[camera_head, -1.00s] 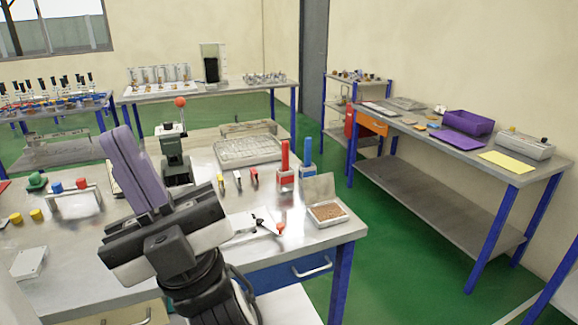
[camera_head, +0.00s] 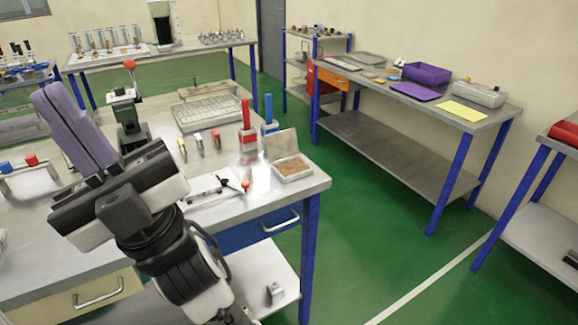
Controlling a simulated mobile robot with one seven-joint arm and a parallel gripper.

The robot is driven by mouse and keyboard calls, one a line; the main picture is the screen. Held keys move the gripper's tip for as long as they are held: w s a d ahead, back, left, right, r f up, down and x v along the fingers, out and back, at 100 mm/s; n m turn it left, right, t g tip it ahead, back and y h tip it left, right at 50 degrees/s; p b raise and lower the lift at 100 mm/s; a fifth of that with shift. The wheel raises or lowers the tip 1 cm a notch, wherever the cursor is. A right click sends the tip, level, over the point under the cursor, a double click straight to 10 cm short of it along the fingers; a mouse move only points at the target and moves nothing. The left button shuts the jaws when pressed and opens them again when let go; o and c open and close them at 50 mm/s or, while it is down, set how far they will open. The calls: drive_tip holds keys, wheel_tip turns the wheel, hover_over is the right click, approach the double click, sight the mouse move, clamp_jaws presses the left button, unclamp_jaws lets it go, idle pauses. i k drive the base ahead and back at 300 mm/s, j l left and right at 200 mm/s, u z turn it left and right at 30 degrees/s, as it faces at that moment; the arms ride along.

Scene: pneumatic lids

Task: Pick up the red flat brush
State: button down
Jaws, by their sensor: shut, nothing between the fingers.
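I cannot tell for sure which thing is the red flat brush. A small red-topped piece (camera_head: 216,138) stands on the metal workbench (camera_head: 318,184), at the right end of a short row. Behind it to the right, a tall red-handled tool (camera_head: 246,114) stands upright in a red and white base, beside a similar blue one (camera_head: 268,112). My gripper (camera_head: 45,96), with purple fingers, is at the left of the view, above the bench. It is shut and empty, well to the left of both red things. My gripper and arm hide part of the bench.
A tray of brown grains (camera_head: 293,168) sits at the bench's right corner. A clear rack (camera_head: 207,112) and a red-knobbed press (camera_head: 128,110) stand behind. A green aisle (camera_head: 350,235) separates the bench from a side table with a purple bin (camera_head: 427,74).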

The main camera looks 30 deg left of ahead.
sight(244, 102)
drive_tip(key=i+l, duration=0.8)
drive_tip(key=i, duration=0.25)
drive_tip(key=u, duration=0.4)
drive_tip(key=i+l+u, duration=0.1)
drive_tip(key=u, duration=0.25)
drive_tip(key=l+u, duration=0.15)
drive_tip(key=u, duration=0.25)
drive_tip(key=i+u, duration=0.35)
drive_tip(key=i, duration=0.7)
